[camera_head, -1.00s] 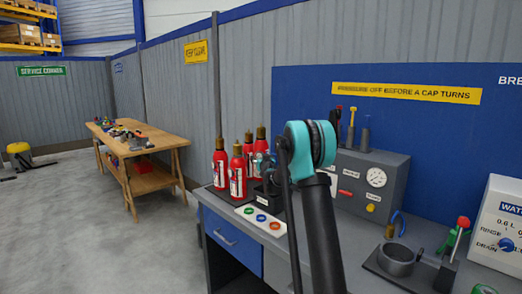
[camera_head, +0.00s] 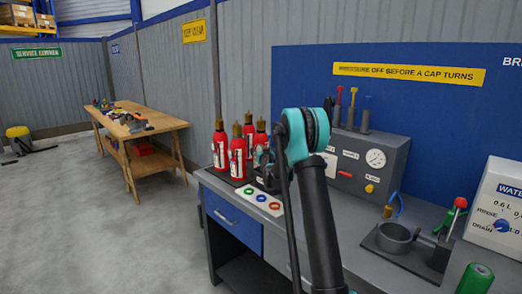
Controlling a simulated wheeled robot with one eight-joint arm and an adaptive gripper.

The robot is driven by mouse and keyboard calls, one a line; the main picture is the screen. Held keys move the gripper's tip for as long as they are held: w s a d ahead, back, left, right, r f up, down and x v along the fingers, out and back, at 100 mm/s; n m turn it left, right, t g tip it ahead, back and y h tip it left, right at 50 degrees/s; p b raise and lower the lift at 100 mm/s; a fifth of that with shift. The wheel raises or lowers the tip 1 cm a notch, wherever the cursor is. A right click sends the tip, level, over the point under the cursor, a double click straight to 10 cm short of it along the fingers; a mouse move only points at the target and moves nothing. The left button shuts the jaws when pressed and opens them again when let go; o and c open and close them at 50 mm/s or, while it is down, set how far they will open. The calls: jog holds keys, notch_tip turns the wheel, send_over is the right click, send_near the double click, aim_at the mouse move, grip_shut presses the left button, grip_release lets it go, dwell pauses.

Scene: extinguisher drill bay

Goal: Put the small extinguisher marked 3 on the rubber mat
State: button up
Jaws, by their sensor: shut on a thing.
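Several small red extinguishers with white labels and brass tops stand close together at the bench's left end: one at the left (camera_head: 219,150), one in front (camera_head: 237,157), one behind (camera_head: 248,133). Another red extinguisher (camera_head: 261,139) is at the right of the group, partly hidden by my gripper (camera_head: 266,170). My gripper is shut, apparently on this right-hand one; its fingertips are mostly hidden by my arm. The numbers on the labels are too small to read. I cannot clearly make out the rubber mat; the surface under the group is dark.
A white card with coloured rings (camera_head: 262,202) lies in front of the group. A grey gauge box (camera_head: 372,165) stands behind my arm. A black ring fixture (camera_head: 395,238) and a green cylinder (camera_head: 475,279) are at the right. A wooden table (camera_head: 165,130) is far left.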

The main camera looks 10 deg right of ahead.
jog(key=o, duration=1.9)
jog(key=shift+f, duration=0.1)
jog(key=shift+s, duration=0.1)
jog(key=s, duration=0.7)
jog(key=shift+s+d+r, duration=0.15)
jog(key=shift+s+r, duration=0.05)
jog(key=shift+r, duration=0.1)
